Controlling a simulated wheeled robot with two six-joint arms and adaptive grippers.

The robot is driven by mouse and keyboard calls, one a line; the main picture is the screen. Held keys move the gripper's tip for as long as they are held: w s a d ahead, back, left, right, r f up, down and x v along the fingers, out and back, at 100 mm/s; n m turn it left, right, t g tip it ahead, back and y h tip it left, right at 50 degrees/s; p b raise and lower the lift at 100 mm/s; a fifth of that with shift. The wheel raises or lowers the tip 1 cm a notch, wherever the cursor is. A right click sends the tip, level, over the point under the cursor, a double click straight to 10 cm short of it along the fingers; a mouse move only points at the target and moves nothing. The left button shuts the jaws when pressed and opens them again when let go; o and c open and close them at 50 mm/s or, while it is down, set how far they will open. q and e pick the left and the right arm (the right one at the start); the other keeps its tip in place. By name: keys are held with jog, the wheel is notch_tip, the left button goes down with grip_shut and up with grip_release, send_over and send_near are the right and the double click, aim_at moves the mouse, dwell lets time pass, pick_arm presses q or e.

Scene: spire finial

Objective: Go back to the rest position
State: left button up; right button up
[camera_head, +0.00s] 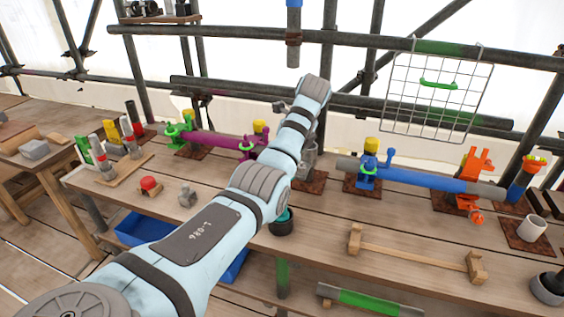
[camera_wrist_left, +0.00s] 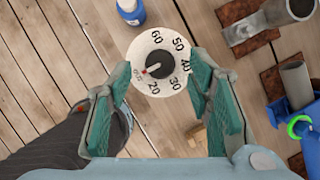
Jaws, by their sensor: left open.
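My left arm (camera_head: 265,185) reaches from the lower left across the workbench (camera_head: 330,205) in the head view, its bent joint high near the middle. It hides most of the left gripper there. In the left wrist view my left gripper (camera_wrist_left: 159,64) has its two teal-padded fingers spread wide. No held object shows between them. A white round dial (camera_wrist_left: 155,63) with numbers and a dark knob shows beyond the fingers. I cannot tell how far below the fingertips it is. My right gripper is not in view.
A blue pipe (camera_head: 415,179) and a purple pipe (camera_head: 210,139) with coloured clamps lie along the bench's back. A wire rack (camera_head: 436,88) hangs behind. A wooden stand (camera_head: 415,251) is at front right. A blue-labelled bottle (camera_wrist_left: 130,8) stands beyond the dial.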

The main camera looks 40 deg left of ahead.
pick_arm(q)
jog(key=v, duration=0.5)
jog(key=shift+r, duration=0.15)
